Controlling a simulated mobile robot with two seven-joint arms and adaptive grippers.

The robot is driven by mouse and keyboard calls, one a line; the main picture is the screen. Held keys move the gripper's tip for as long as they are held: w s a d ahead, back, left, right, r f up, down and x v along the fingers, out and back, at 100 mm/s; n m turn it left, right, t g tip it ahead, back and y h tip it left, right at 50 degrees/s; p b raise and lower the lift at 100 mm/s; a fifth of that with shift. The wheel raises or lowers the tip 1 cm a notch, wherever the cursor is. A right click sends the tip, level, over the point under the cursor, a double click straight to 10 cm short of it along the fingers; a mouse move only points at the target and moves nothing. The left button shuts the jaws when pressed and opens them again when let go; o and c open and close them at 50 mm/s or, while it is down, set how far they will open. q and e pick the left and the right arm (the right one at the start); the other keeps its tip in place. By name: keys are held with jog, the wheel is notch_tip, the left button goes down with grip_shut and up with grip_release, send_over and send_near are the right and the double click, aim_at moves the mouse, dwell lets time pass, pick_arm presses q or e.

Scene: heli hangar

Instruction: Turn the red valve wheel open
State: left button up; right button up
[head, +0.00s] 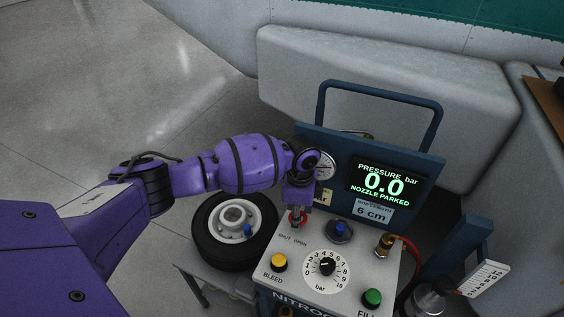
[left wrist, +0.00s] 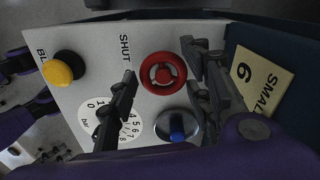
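The red valve wheel (left wrist: 163,73) sits on the pale top of the panel, with "SHUT" printed beside it. In the head view only part of the wheel (head: 297,219) shows below my left gripper (head: 300,202). In the left wrist view my left gripper (left wrist: 160,64) is open, with one finger on each side of the wheel. Gaps show between the fingers and the rim. I cannot tell how far the fingertips are above the panel. My right gripper is not in view.
A yellow BLEED button (head: 279,262), a pressure dial (head: 326,264), a green FILL button (head: 372,298) and a blue-capped fitting (head: 340,231) crowd the panel. A display (head: 384,184) reads 0.0 bar, NOZZLE PARKED. A wheel with tyre (head: 212,249) lies left of the panel.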

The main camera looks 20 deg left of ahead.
pick_arm(q)
jog(key=c, duration=0.6)
jog(key=shift+d+r+n+p, duration=0.1)
jog(key=shift+r+n+p, duration=0.2)
jog(key=shift+n+p, duration=0.2)
jog(key=shift+c, duration=0.2)
jog(key=shift+w+f, duration=0.1)
jog(key=shift+f, duration=0.2)
jog(key=o, duration=0.9)
jog(key=shift+o, duration=1.1)
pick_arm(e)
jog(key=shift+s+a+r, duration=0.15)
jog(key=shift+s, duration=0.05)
pick_arm(q)
jog(key=shift+r, duration=0.2)
notch_tip(320, 180, up, 12)
jog(key=shift+f, duration=0.15)
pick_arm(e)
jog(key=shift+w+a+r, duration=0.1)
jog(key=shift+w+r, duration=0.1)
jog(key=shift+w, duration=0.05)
